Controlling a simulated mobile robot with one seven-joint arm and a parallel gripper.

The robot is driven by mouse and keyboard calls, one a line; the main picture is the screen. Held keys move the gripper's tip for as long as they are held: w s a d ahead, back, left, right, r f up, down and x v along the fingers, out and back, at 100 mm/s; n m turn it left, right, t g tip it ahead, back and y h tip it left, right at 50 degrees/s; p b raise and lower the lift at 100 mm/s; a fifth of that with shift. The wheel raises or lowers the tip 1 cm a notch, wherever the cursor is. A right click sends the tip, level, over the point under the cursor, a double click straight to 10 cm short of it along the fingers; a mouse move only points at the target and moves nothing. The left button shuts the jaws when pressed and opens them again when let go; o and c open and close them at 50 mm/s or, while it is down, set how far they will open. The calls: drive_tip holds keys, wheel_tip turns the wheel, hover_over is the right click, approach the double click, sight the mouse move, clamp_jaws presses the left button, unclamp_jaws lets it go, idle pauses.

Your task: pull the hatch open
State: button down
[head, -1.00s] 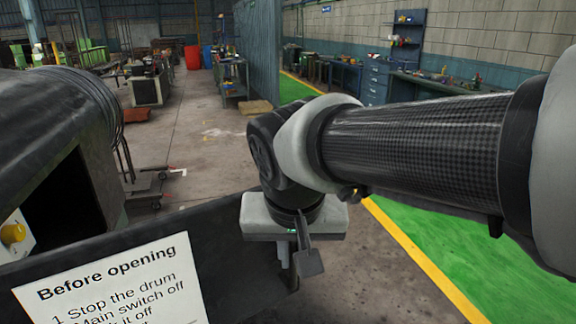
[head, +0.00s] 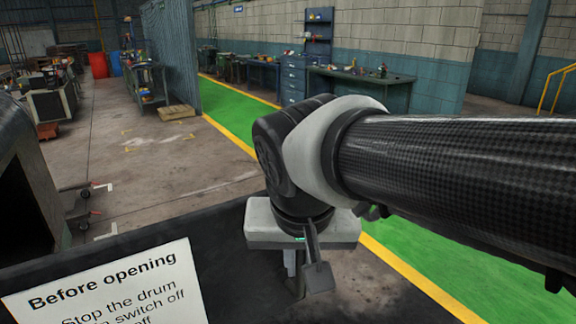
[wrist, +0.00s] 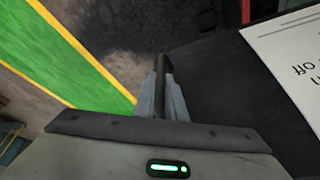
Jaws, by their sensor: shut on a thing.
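The hatch (head: 222,250) is a dark flat panel with a white "Before opening" sign (head: 110,290). It stands swung away from the dark housing (head: 28,200), whose black opening shows at the left edge of the head view. My gripper (head: 294,272) is at the hatch's right end, pointing down. In the wrist view my gripper's fingers (wrist: 162,100) are closed around a dark bar handle (wrist: 163,64) beside the hatch panel (wrist: 222,85). The lower part of the grip is hidden in the head view.
A green walkway (head: 400,262) with a yellow edge line lies right of the hatch. Bare concrete floor (head: 180,165) is open beyond it. A wheeled trolley (head: 84,205) stands near the housing. Workbenches (head: 360,85) line the far wall.

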drive_tip(key=shift+s+d+r, duration=0.1)
drive_tip(key=shift+s+r, duration=0.1)
idle(0.4)
drive_tip(key=c, duration=1.8)
unclamp_jaws()
drive_tip(key=shift+f, duration=0.1)
